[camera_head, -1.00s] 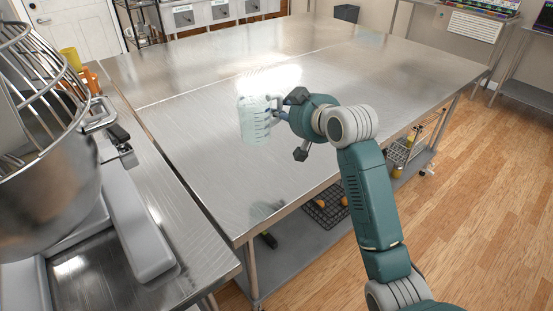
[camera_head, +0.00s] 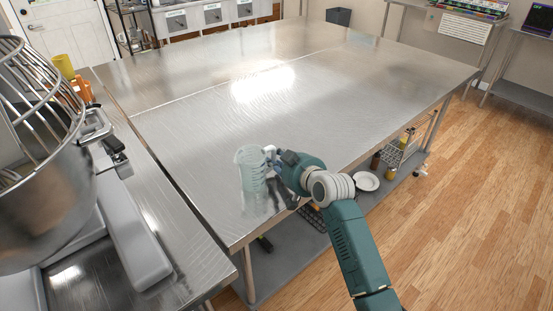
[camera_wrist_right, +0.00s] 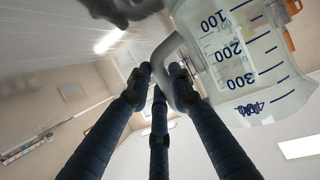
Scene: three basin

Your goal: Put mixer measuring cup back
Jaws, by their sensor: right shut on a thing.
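The clear measuring cup (camera_head: 251,172) is roughly upright over the near part of the steel table (camera_head: 200,110). My right gripper (camera_head: 271,162) comes in from the right and is shut on the cup's handle. In the right wrist view, the cup (camera_wrist_right: 240,50) shows blue marks from 100 to 400, and the fingers of my right gripper (camera_wrist_right: 163,85) close around its handle. Whether the cup's base touches the table I cannot tell. My left gripper is not in view.
A large mixer with a metal bowl (camera_head: 40,200) and wire guard stands on the left counter. A yellow container (camera_head: 64,65) and an orange object (camera_head: 82,88) are behind it. A white plate (camera_head: 366,181) lies on the lower shelf. The tabletop around the cup is clear.

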